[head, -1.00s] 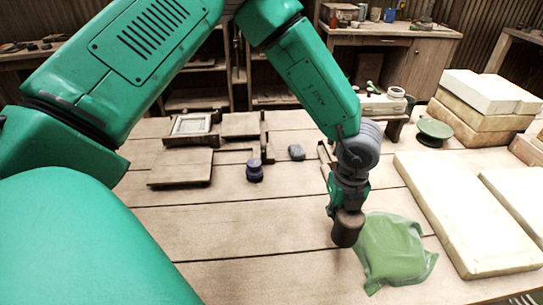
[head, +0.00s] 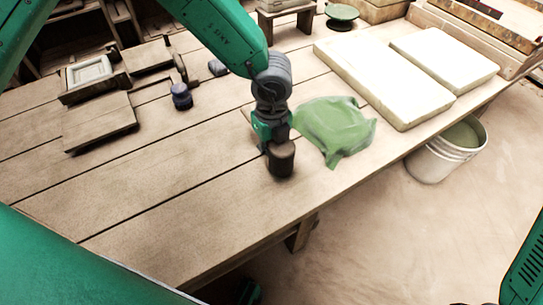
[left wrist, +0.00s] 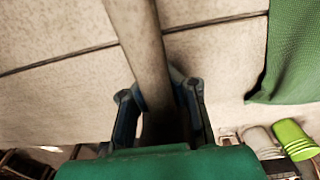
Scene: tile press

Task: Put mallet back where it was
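The mallet shows in the head view as a dark brown cylindrical head (head: 281,160) at the end of my left arm, beside the left edge of the green cloth. My left gripper (head: 270,130) is at the mallet, largely hidden by its own wrist. In the left wrist view, a brown wooden shaft of the mallet (left wrist: 142,50) runs up between the two fingers of my left gripper (left wrist: 160,100), which are closed around it. Whether the mallet touches the table is unclear. My right gripper is out of view.
The green cloth (head: 335,128) lies on the plank table (head: 200,190). Pale slabs (head: 385,80) lie behind it to the right. A tile press (head: 98,122), a dark blue pot (head: 181,98) and a grey lump (head: 218,68) stand left. A bucket (head: 430,165) stands off the right edge.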

